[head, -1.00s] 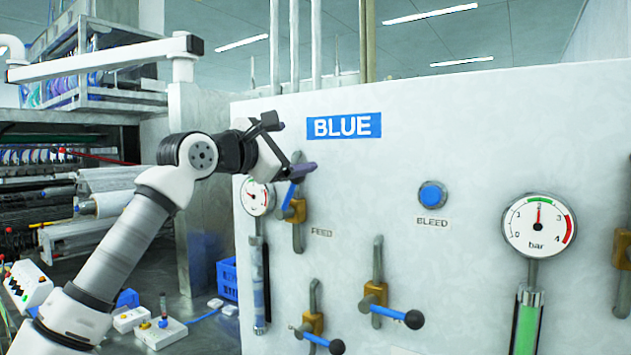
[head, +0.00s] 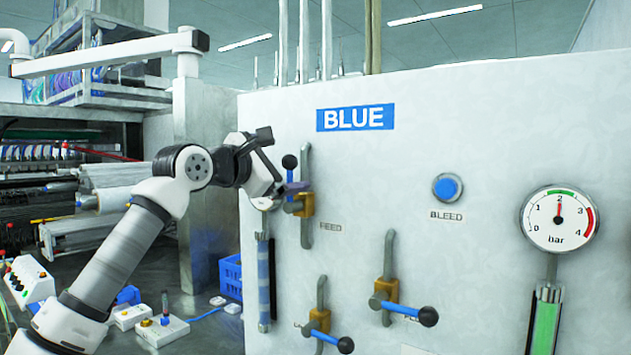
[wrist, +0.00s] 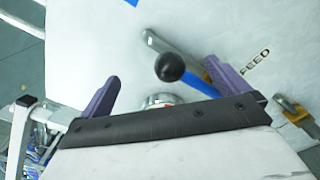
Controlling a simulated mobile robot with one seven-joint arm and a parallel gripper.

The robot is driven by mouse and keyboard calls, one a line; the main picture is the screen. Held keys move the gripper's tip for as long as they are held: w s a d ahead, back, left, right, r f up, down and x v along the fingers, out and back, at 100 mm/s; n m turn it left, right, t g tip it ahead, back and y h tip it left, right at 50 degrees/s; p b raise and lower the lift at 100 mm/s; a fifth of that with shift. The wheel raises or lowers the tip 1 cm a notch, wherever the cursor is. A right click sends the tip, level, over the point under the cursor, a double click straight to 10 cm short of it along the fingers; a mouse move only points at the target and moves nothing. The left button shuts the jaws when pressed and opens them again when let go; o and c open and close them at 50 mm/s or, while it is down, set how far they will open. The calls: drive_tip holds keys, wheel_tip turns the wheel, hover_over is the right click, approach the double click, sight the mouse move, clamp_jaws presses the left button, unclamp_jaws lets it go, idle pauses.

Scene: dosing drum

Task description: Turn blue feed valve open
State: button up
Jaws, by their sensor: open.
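The blue feed valve (head: 304,206) is a brass body on a grey upright pipe, left of the FEED label. Its blue lever stands roughly upright, with a dark ball knob (head: 289,161) at the top. My gripper (head: 296,197) is open in front of the valve, below the knob, and hides part of the lever. In the wrist view my two purple fingers (wrist: 148,70) are spread. The knob (wrist: 170,67) shows near the right fingertip, and the blue lever (wrist: 210,74) runs from it behind that finger. I cannot tell whether they touch.
Two more blue-lever valves (head: 388,292) (head: 318,322) sit lower on the white panel (head: 450,130). A blue bleed button (head: 447,188) and a bar gauge (head: 558,218) are to the right. A sight tube (head: 264,285) hangs below the gripper.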

drive_tip(key=shift+s+r, duration=0.1)
drive_tip(key=b+v, duration=0.2)
drive_tip(key=v, duration=0.6)
drive_tip(key=shift+s, duration=0.4)
drive_tip(key=shift+a, duration=0.1)
